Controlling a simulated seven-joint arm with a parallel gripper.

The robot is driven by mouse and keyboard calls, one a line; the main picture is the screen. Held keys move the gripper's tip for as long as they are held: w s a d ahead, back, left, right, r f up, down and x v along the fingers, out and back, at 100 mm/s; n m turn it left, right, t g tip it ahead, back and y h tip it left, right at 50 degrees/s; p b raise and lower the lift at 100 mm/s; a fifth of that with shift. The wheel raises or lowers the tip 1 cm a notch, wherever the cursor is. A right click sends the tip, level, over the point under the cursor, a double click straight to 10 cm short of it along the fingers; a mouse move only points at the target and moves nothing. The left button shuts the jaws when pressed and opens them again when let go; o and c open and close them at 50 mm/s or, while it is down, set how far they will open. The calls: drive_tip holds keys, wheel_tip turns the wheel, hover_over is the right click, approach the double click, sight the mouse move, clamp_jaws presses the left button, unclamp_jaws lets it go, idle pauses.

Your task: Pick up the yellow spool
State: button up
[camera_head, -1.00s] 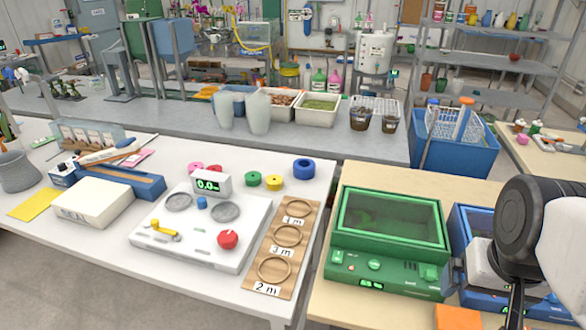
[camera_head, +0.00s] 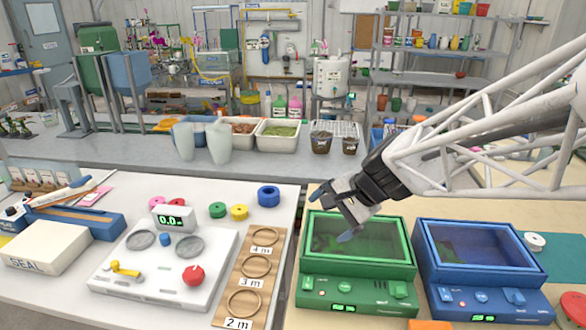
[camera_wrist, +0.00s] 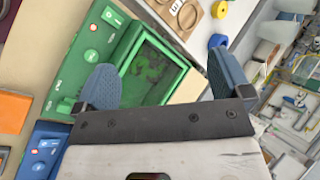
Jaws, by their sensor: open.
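The yellow spool (camera_head: 239,212) lies on the white table, between a green spool (camera_head: 217,210) and a larger blue spool (camera_head: 268,196). In the wrist view the yellow spool (camera_wrist: 220,9) shows at the top edge, beyond the blue spool (camera_wrist: 218,41). My gripper (camera_head: 334,213) is above the green lidded machine, right of the spools and apart from them. In the wrist view its blue fingers (camera_wrist: 160,80) are spread wide with nothing between them.
The green machine (camera_head: 358,284) and a blue machine (camera_head: 480,295) stand on the right table. A wooden ring board (camera_head: 235,302) and a white scale panel (camera_head: 140,285) lie in front of the spools. Red spools sit behind the scale display (camera_head: 173,217).

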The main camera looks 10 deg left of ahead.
drive_tip(key=w+a+f+m+y, duration=0.2)
drive_tip(key=w+a+f+m, duration=0.15)
drive_tip(key=w+a, duration=0.5)
drive_tip(key=m+t+y, duration=0.2)
drive_tip(key=m+t, duration=0.1)
drive_tip(key=m, duration=0.5)
approach(239, 209)
drive_tip(key=s+d+r, duration=0.3)
drive_tip(key=s+r, duration=0.2)
drive_tip(key=r, duration=0.2)
drive_tip(key=w+a+f+m, duration=0.1)
drive_tip(key=w+a+f, duration=0.1)
drive_tip(key=f, duration=0.1)
drive_tip(key=w+a+f+m+t, duration=0.1)
drive_tip(key=a+f+m, duration=0.1)
drive_tip(key=w+a+f+m, duration=0.2)
drive_tip(key=f, duration=0.1)
drive_tip(key=shift+w+f+t, duration=0.3)
drive_tip(key=shift+w+t, duration=0.05)
drive_tip(key=shift+t, duration=0.05)
drive_tip(key=shift+w+a+f+m, duration=0.2)
drive_tip(key=shift+a+f+m, duration=0.15)
drive_tip(key=shift+f+m, duration=0.15)
drive_tip(key=shift+w+a, duration=0.1)
drive_tip(key=shift+x, duration=2.35)
